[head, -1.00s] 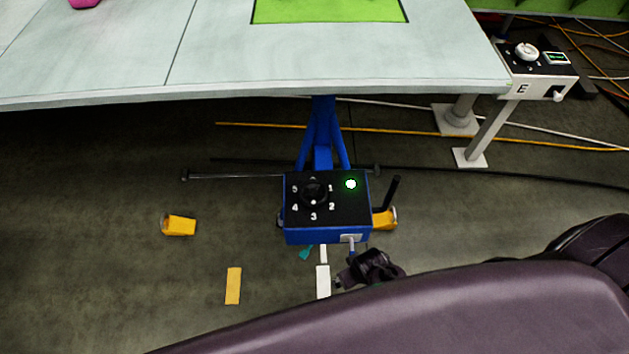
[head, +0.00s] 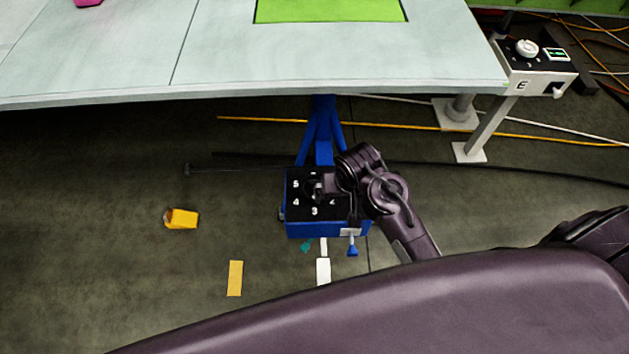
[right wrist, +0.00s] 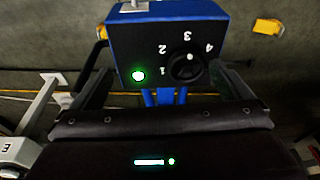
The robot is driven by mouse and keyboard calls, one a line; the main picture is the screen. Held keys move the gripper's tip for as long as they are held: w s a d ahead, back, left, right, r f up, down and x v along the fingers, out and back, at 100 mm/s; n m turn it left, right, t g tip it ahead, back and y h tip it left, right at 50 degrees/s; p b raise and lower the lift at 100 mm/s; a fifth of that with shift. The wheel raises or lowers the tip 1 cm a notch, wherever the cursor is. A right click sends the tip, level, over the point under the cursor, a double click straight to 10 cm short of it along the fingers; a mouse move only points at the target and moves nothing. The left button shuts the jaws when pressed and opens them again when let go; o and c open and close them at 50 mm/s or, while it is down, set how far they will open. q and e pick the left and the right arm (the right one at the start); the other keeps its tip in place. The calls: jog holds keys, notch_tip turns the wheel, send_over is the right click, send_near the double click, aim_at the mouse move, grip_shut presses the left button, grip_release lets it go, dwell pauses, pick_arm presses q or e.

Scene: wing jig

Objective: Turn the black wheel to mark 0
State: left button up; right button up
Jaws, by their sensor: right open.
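The black wheel (head: 311,189) is on the top face of a blue box (head: 310,229) with a black panel and printed numbers. In the right wrist view the wheel (right wrist: 184,69) carries a small white mark, which seems to point towards 3. My right gripper (head: 326,187) is at the box, over the panel's right part beside the wheel. In the right wrist view its fingers (right wrist: 160,78) are spread, with the wheel between them in the picture, nearer the right finger. Contact cannot be told. The 0 is not readable. My left gripper is not in view.
A lit green lamp (right wrist: 138,75) is on the same panel. A small blue lever (head: 352,247) sticks out at the box's front. The grey table (head: 300,72) stands behind. A white box marked E (head: 535,82) stands at the right. Floor left of the blue box is mostly clear.

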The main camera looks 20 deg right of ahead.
aim_at(315, 183)
jog(key=w+a+f+m, duration=0.1)
jog(key=w+m, duration=0.1)
jog(key=w, duration=0.2)
jog(key=w+a+f+m+g, duration=0.1)
jog(key=w+f+m, duration=0.1)
jog(key=w, duration=0.2)
jog(key=w+a+f+m+g, duration=0.1)
jog(key=w+f+m, duration=0.1)
jog(key=w+m, duration=0.1)
jog(key=shift+w+f, duration=0.15)
jog(key=shift+w, duration=0.45)
jog(key=shift+f, duration=0.2)
notch_tip(315, 183, down, 8)
jog(key=shift+r+b, duration=0.25)
jog(key=shift+b, duration=0.45)
jog(key=c, duration=1)
